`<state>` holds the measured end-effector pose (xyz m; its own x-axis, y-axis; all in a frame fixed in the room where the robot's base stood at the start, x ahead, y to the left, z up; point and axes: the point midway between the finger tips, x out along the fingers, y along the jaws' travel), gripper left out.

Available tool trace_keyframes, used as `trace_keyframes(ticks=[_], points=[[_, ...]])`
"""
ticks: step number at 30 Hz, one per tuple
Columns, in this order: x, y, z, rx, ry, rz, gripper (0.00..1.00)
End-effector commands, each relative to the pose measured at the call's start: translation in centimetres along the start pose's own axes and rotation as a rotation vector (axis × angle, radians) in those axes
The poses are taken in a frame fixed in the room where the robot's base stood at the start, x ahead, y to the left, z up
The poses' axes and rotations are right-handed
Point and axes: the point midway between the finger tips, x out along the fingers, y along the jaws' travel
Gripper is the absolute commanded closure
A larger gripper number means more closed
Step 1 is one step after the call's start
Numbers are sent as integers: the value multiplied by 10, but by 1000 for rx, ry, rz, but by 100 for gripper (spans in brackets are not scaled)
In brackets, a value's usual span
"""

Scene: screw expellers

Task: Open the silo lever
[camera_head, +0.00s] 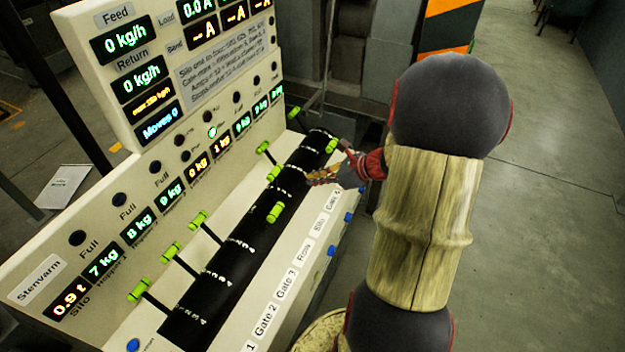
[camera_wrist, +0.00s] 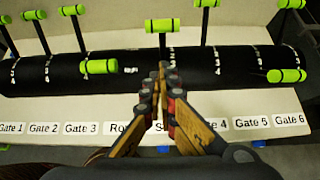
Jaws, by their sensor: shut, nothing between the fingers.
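The silo lever has a bright green cross handle (camera_wrist: 162,25) on a black stem, leaning back from the black drum. It also shows in the head view (camera_head: 273,172). Its label is mostly hidden behind my fingers in the wrist view. My gripper (camera_wrist: 163,72) is shut and empty, its fingertips in front of the drum and below the handle in the picture, apart from the handle. In the head view my gripper (camera_head: 313,179) is over the drum's right side, to the right of the silo handle. I cannot tell whether the fingertips touch the drum.
A neighbouring lever (camera_wrist: 99,66) tilts forward on the left, and another forward one (camera_wrist: 287,75) is on the right. Other levers, such as one (camera_wrist: 211,3), lean back. A display panel (camera_head: 185,80) rises behind. Open floor (camera_head: 560,200) lies right.

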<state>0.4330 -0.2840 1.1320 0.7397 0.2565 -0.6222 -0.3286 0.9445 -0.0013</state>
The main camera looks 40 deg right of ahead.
Motion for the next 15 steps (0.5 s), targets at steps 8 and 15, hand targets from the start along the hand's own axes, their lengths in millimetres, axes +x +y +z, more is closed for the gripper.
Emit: trace_keyframes(ticks=[8,15], points=[[58,1,-2,-1,2,5,100],[88,1,16,-3,1,3,100]])
